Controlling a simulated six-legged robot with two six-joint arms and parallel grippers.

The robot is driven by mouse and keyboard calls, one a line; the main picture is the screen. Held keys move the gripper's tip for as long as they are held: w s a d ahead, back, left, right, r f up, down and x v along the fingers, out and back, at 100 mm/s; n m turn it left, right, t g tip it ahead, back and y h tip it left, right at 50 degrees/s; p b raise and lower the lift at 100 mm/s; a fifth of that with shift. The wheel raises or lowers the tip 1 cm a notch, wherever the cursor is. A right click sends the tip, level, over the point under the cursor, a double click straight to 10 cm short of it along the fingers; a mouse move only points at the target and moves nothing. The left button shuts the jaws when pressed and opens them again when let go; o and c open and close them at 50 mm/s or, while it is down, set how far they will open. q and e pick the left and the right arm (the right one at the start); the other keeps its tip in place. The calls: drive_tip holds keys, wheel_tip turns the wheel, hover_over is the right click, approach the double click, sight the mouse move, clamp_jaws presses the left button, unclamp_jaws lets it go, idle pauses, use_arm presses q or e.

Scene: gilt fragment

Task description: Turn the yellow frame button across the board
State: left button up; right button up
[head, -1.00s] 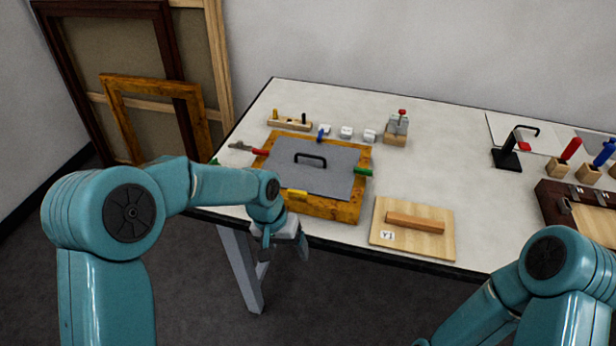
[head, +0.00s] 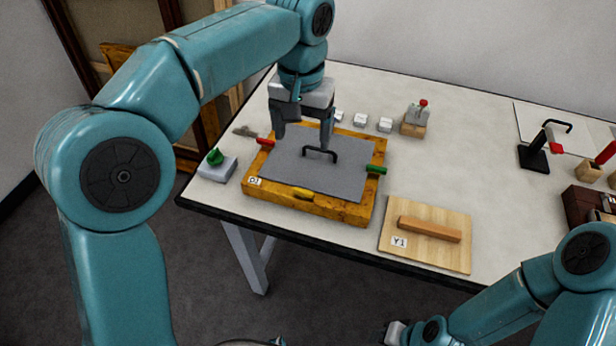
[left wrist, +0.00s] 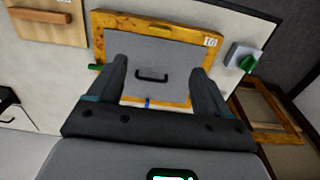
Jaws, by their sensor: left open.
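The gilt frame (head: 338,208) lies flat on the table with a grey board (head: 285,172) in it; a black handle (head: 320,152) stands on the board. The yellow button (head: 304,193) is on the near side of the frame, close to the board's edge; its exact angle is hard to tell. A red button (head: 265,141) is at the left side, a green one (head: 376,169) at the right. A blue button (left wrist: 147,102) shows in the left wrist view. My left gripper (head: 303,137) is open and empty above the board's far part. My right gripper (head: 394,333) is barely visible at the bottom edge.
A white block with a green knob (head: 215,163) stands left of the frame. A pale board with a wooden bar (head: 428,228) lies to the right. Small white blocks (head: 360,120) and a red-topped clamp block (head: 414,122) stand behind.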

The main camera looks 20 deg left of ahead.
sight(304, 191)
use_arm(q)
wheel_tip(304, 191, down, 15)
drive_tip(key=shift+f+b, duration=0.1)
drive_tip(key=shift+b, duration=0.35)
drive_tip(key=shift+s+f, duration=0.1)
drive_tip(key=shift+f, duration=0.4)
drive_tip(key=shift+w+f, duration=0.15)
drive_tip(key=shift+w, duration=0.05)
drive_tip(key=c, duration=1)
